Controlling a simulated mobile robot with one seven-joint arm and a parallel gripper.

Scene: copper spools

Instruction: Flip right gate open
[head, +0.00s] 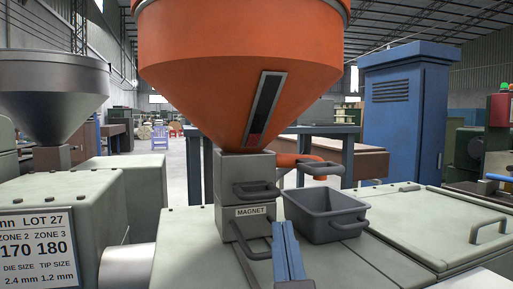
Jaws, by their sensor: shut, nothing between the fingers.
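An orange hopper (240,60) stands over a grey throat block (232,168) with a dark bar handle (256,190) on its front. I see no part clearly marked as the right gate; I cannot tell whether this handle belongs to it. Below is a block labelled MAGNET (252,211) with another dark handle (258,254). My gripper (283,224), with long blue fingers, is shut and empty. In the picture it lies just right of the MAGNET block and below the upper handle. I cannot judge its depth gap or any contact.
A grey bin (320,222) with handles sits right of the MAGNET block on the pale machine top (385,262). A lid with a handle (487,230) is at right. A steel hopper (52,85) stands at left.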

